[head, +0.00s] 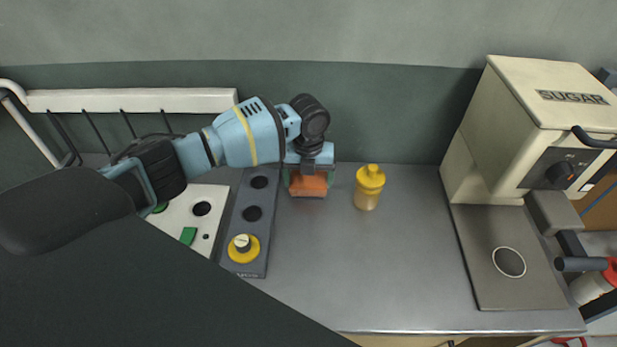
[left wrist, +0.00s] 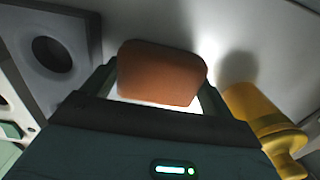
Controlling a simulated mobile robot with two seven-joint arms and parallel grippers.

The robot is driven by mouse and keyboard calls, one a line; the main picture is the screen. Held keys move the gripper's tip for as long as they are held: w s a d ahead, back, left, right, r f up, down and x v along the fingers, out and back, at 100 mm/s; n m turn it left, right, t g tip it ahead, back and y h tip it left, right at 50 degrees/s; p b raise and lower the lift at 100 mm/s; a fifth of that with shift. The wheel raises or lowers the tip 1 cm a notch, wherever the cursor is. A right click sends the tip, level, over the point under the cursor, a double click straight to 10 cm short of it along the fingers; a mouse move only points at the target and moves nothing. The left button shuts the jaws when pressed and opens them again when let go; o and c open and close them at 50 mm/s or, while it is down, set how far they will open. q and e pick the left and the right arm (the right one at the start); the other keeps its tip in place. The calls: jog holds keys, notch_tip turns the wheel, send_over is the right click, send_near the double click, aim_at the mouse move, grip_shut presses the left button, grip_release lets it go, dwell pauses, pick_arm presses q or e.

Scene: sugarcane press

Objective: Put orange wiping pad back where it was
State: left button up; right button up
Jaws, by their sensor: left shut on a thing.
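The orange wiping pad (head: 309,187) is at the back of the steel counter, between the dark grey holed block and the yellow-capped bottle. My left gripper (head: 308,174) is above it and shut on it. In the left wrist view the pad (left wrist: 160,75) sits between the two fingers (left wrist: 158,88). Whether the pad touches the counter or is just above it, I cannot tell. My right gripper is not in view.
The yellow bottle (head: 369,188) stands close to the right of the pad. The dark grey block (head: 250,215) with holes and a yellow ring is close to the left. A cream sugar machine (head: 545,120) stands at right. The counter's middle (head: 390,270) is clear.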

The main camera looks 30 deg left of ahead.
aim_at(309, 178)
pick_arm(q)
jog(key=shift+f, duration=0.1)
jog(key=o, duration=0.8)
jog(key=shift+c, duration=0.2)
notch_tip(309, 178, up, 12)
jog(key=shift+p, duration=0.3)
